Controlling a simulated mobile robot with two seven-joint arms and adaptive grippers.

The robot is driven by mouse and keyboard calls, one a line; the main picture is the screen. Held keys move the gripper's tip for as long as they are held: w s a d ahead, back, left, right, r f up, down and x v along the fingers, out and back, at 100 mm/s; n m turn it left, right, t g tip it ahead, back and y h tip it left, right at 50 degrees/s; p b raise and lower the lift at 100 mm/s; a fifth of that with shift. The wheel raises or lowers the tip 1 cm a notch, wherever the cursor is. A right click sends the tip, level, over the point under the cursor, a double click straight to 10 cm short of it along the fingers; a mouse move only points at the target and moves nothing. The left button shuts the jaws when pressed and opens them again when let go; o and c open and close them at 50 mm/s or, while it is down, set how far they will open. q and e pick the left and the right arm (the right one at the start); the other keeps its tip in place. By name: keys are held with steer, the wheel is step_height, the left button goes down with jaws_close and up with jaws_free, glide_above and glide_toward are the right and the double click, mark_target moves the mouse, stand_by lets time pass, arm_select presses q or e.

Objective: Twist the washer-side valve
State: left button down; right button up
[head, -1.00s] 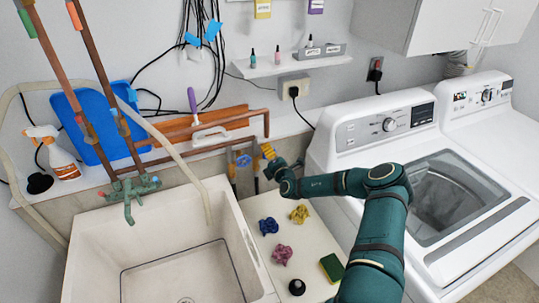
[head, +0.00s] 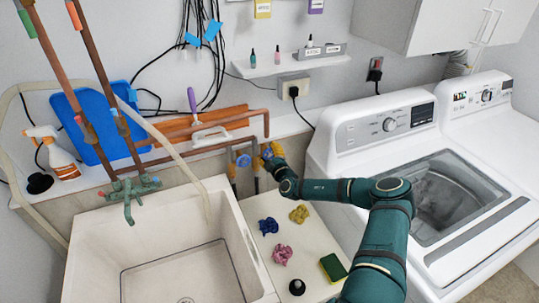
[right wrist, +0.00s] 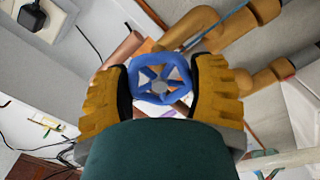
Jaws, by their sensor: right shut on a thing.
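Two short copper pipes come down the wall between the sink and the washer (head: 345,172). A blue valve wheel (head: 243,160) on the sink-side pipe shows uncovered in the head view. My right gripper (head: 268,152), with yellow fingers, is at the washer-side pipe, just right of that wheel. In the right wrist view, the gripper (right wrist: 160,84) is shut on a blue spoked valve wheel (right wrist: 160,86), one finger on each side of its rim. In the head view my fingers hide most of this wheel. My left gripper is not in view.
A white sink (head: 95,235) with a green faucet (head: 133,195) stands at left. The counter (head: 258,208) beside it holds crumpled cloths, a sponge (head: 333,267) and a dark knob-like object. Copper pipes (head: 200,146) and a pale hose run close to the gripper.

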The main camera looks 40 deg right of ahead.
steer(key=m, duration=0.7)
steer(key=shift+f, duration=0.2)
steer(key=m, duration=0.7)
steer(key=shift+m, duration=0.4)
steer(key=m, duration=0.3)
steer(key=shift+m, duration=0.3)
steer(key=m, duration=0.3)
steer(key=shift+m, duration=0.3)
steer(key=m, duration=0.3)
steer(key=shift+m, duration=2.1)
